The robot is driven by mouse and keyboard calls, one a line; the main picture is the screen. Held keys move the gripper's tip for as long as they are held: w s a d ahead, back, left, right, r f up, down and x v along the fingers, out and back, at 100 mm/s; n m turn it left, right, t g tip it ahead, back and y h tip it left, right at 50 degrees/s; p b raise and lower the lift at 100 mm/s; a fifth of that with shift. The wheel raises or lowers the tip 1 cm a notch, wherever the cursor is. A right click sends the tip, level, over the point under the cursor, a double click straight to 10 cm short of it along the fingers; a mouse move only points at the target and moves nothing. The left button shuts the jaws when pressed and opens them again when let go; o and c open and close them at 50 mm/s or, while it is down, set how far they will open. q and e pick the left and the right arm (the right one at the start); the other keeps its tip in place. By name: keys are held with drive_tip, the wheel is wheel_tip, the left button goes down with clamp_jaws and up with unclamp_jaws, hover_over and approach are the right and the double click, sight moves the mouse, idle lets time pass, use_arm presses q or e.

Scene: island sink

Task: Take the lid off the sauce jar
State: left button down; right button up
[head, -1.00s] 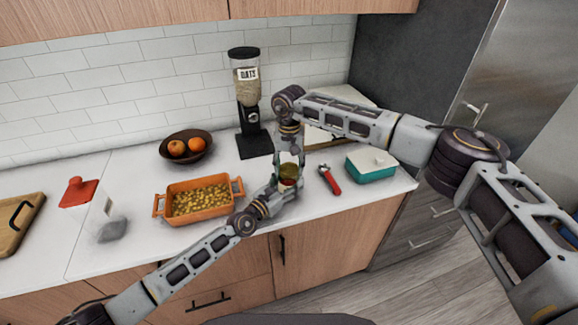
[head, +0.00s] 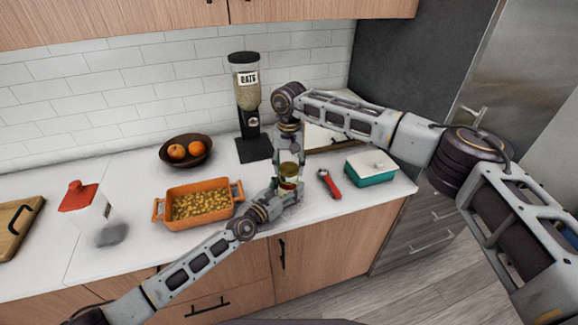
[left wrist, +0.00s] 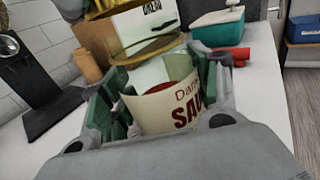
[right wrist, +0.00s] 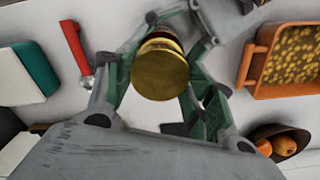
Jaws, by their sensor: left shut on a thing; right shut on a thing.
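The sauce jar (head: 288,184) stands near the counter's front edge, between my two grippers. My left gripper (head: 284,189) is shut around its body from the front left. In the left wrist view the jar's cream label (left wrist: 172,106) with red lettering shows between the green finger pads. My right gripper (head: 289,158) points down and is shut on the lid.
An orange baking dish (head: 180,221) of yellow pieces is left of the jar. A red-handled tool (head: 329,184) and a teal box (head: 370,176) are to the right. An oats dispenser (head: 249,105) and fruit bowl (head: 170,151) stand behind.

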sight(289, 167)
drive_tip(key=shift+r, duration=0.1)
idle(0.3)
drive_tip(key=shift+r, duration=1.9)
use_arm(q)
drive_tip(key=shift+c, duration=1.6)
unclamp_jaws()
drive_tip(key=shift+v, duration=6)
